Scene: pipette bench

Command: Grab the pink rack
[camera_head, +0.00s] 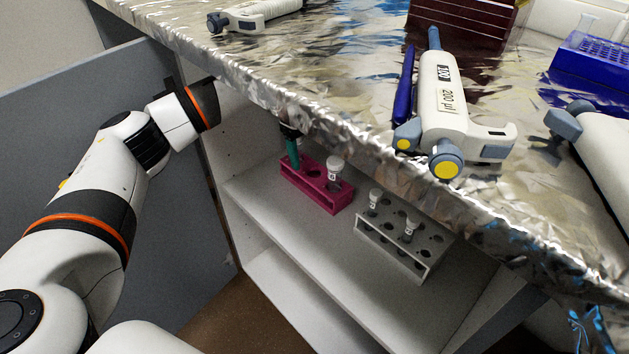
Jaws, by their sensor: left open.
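The pink rack (328,198) stands on the upper shelf under the bench top. A white-capped tube stands in its right part. My left arm reaches in from the left and passes behind the bench edge. Part of my left gripper (292,148) shows below that edge, with a teal finger at the rack's left end. The gripper is open; its other finger and most of its body are hidden. I cannot tell whether the finger touches the rack. My right gripper is not in view.
A grey rack (395,248) with white-capped tubes stands right of the pink one. The foil-covered bench edge (330,125) overhangs the shelf (285,215). On top lie pipettes (445,110), a blue pen (404,90) and a blue rack (592,72). A lower shelf sits below.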

